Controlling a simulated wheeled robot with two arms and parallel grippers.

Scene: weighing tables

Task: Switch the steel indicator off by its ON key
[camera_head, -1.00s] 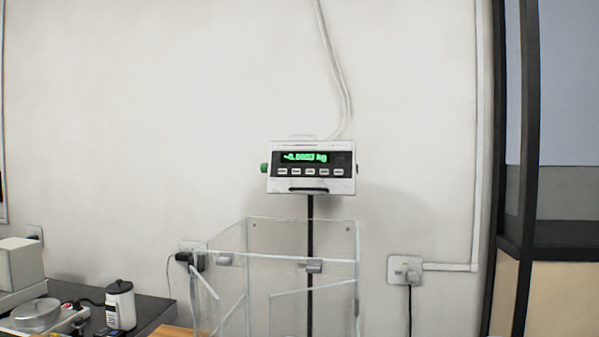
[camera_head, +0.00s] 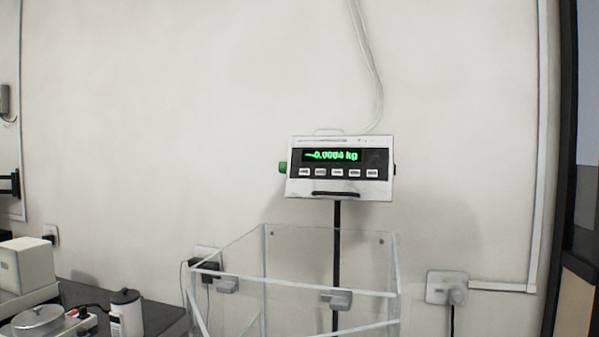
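The steel indicator (camera_head: 340,188) stands on a dark post in the middle of the head view, facing me. Neither of my grippers shows in this view.
A clear-walled draft shield (camera_head: 330,262) stands in front of the post, below the indicator. A dark bench (camera_head: 165,318) at lower left holds a white box (camera_head: 27,264), a small balance (camera_head: 40,320) and a bottle (camera_head: 126,315). A wall socket (camera_head: 446,288) is at right.

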